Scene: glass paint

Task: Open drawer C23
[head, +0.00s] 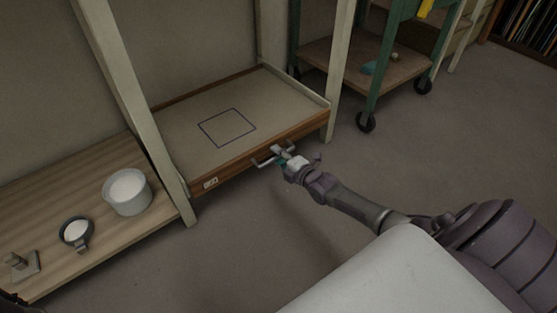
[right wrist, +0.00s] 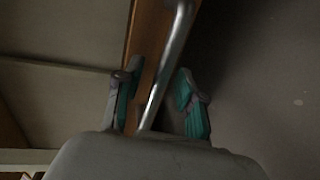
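A wooden unit with a brown front (head: 240,160) sits low between two pale posts. A small label plate (head: 210,183) is on its left end, its text too small to read. A metal bar handle (head: 262,162) is on the front. My right gripper (head: 283,158) is at the handle. In the right wrist view the handle (right wrist: 168,65) runs between its spread teal-padded fingers (right wrist: 158,102), with a gap at the right finger. My left gripper is not seen.
A wooden bench (head: 65,195) at left holds a white pot (head: 127,192), a small dark-rimmed cup (head: 76,231) and a small grey object (head: 20,264). A green wheeled cart (head: 374,85) stands behind at right. The floor (head: 245,235) in front of the handle is clear.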

